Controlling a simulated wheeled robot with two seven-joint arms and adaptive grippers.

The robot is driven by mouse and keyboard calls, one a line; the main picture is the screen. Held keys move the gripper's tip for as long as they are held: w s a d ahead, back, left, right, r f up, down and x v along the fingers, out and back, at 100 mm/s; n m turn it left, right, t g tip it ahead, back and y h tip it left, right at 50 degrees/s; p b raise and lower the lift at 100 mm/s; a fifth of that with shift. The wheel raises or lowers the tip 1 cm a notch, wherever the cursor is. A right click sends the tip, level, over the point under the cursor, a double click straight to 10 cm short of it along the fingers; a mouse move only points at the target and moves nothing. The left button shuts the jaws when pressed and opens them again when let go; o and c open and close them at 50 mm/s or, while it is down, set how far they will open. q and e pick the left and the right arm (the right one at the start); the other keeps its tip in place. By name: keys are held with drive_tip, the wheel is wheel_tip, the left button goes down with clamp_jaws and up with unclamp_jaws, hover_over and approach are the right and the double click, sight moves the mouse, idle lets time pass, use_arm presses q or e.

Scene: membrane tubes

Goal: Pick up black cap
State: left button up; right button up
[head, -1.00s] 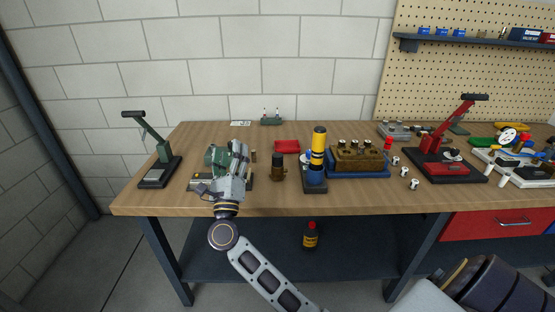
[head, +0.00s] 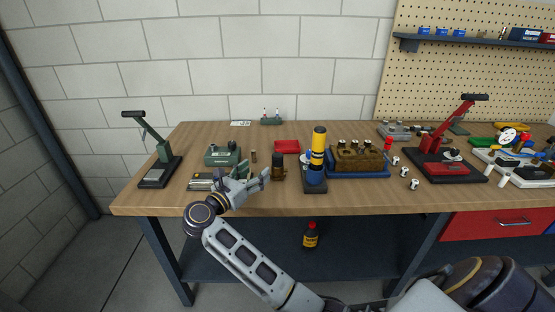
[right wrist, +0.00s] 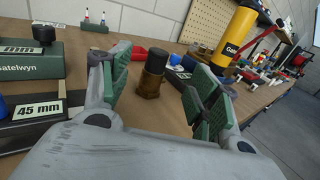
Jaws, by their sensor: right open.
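The black cap (head: 279,159) sits on top of a small brown bottle (head: 279,174) that stands upright on the workbench. In the right wrist view the black cap (right wrist: 156,61) and the amber-brown bottle (right wrist: 149,86) show between the green-padded fingers, a little beyond them. My right gripper (head: 254,176) is open and empty, just left of the bottle in the head view, its fingers pointing toward it. It also shows in the right wrist view (right wrist: 160,88). No contact with the cap is visible. My left gripper is not in view.
A green block (head: 222,156) and a label plate marked 45 mm (right wrist: 42,112) lie left of the bottle. A yellow cylinder on a dark stand (head: 318,148) stands close on its right. A red item (head: 287,146) lies behind. The bench's front edge (head: 270,209) is clear.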

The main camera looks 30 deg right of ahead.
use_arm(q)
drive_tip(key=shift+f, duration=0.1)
use_arm(e)
drive_tip(key=shift+f, duration=0.15)
drive_tip(key=shift+d, duration=0.1)
approach(278, 160)
drive_tip(key=shift+w+d+r, duration=0.65)
drive_tip(key=shift+w+d, duration=0.85)
drive_tip(key=shift+d, duration=0.2)
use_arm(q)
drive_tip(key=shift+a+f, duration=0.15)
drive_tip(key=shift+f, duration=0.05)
use_arm(e)
drive_tip(key=shift+x, duration=1.1)
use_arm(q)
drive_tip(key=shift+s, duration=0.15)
